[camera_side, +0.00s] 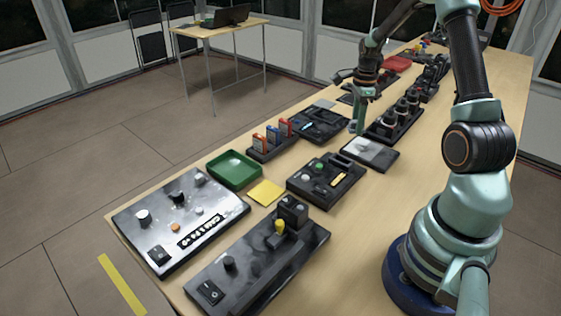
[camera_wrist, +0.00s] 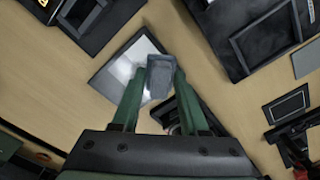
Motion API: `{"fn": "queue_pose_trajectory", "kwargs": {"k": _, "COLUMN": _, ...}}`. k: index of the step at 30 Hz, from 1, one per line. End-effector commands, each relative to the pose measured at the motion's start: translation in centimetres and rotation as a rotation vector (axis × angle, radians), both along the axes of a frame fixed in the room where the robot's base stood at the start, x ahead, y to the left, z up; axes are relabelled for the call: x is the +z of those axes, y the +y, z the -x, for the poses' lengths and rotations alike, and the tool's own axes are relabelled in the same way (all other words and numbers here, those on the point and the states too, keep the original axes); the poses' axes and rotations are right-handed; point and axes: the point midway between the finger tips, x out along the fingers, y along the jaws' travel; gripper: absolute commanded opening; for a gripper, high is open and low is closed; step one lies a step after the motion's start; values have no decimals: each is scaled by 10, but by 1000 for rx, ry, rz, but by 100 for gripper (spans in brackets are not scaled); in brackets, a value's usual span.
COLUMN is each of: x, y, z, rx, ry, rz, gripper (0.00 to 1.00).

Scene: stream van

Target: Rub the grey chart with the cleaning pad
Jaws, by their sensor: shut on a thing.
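My gripper (camera_side: 357,121) is shut on a small grey-blue block, which seems to be the cleaning pad (camera_wrist: 161,76). The green fingers grip the block from both sides in the wrist view. A flat grey panel with a dark edge and a bright white patch, which looks like the grey chart (camera_side: 370,153), lies on the table. It shows in the wrist view (camera_wrist: 112,77) beyond the fingers, with its right part hidden by the pad. In the side view the pad is beyond the panel, apart from it. The pad's height above the table is hard to tell.
A black rack with round knobs (camera_side: 396,123) stands close right of my gripper, and a black tray (camera_side: 319,124) left of it. A plain grey sheet (camera_side: 325,104) lies beyond that tray. Nearer are a button box (camera_side: 325,178), green tray (camera_side: 234,170) and yellow square (camera_side: 266,192).

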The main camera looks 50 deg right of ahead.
Motion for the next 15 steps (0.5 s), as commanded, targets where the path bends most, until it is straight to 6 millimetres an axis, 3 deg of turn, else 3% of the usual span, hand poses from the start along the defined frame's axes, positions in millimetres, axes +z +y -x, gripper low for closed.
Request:
{"fn": "queue_pose_trajectory", "kwargs": {"k": 13, "x": -45, "y": 1, "z": 1, "rx": 1, "ry": 3, "rz": -3, "gripper": 0}}
{"fn": "queue_pose_trajectory", "kwargs": {"k": 15, "x": -45, "y": 0, "z": 7, "rx": -1, "ry": 0, "rz": 0, "gripper": 0}}
